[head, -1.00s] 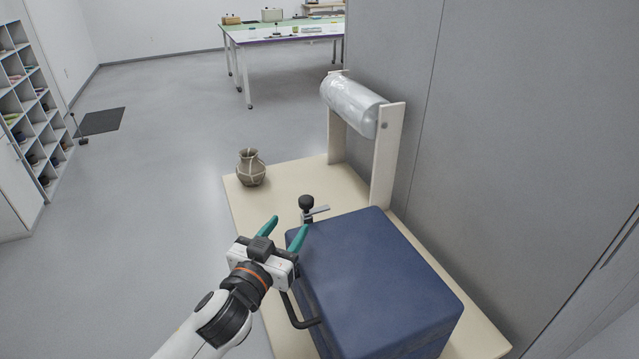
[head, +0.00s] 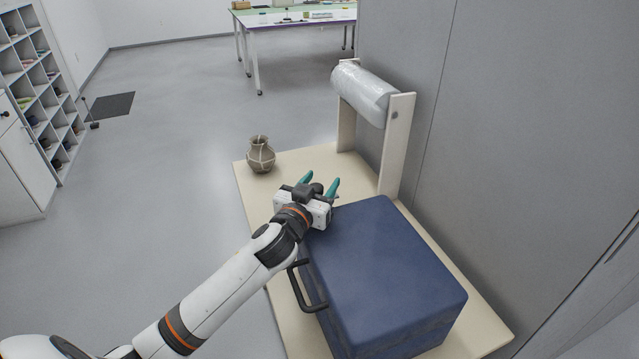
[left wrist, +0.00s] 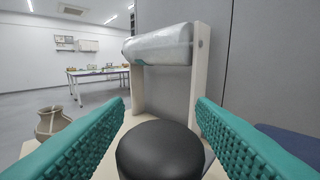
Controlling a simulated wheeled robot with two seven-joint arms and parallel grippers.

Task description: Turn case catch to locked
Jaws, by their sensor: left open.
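The blue case (head: 385,265) sits on the pale bench, with a dark handle (head: 305,287) on its left side. A round black knob (left wrist: 160,150), apparently the catch, stands by the case's far left corner. Only a little of the knob (head: 318,188) shows in the head view, behind my gripper. My left gripper (head: 321,178) is open, its teal fingers pointing at the knob. In the left wrist view the fingers lie on either side of the knob with gaps and hold nothing. The catch's lever position is hidden. My right gripper is out of view.
A patched clay pot (head: 261,154) stands at the bench's far left. A roll of clear wrap (head: 362,92) hangs on a pale wooden stand (head: 396,145) behind the case. A grey wall panel (head: 500,130) closes off the right. The bench (head: 285,165) is clear beside the pot.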

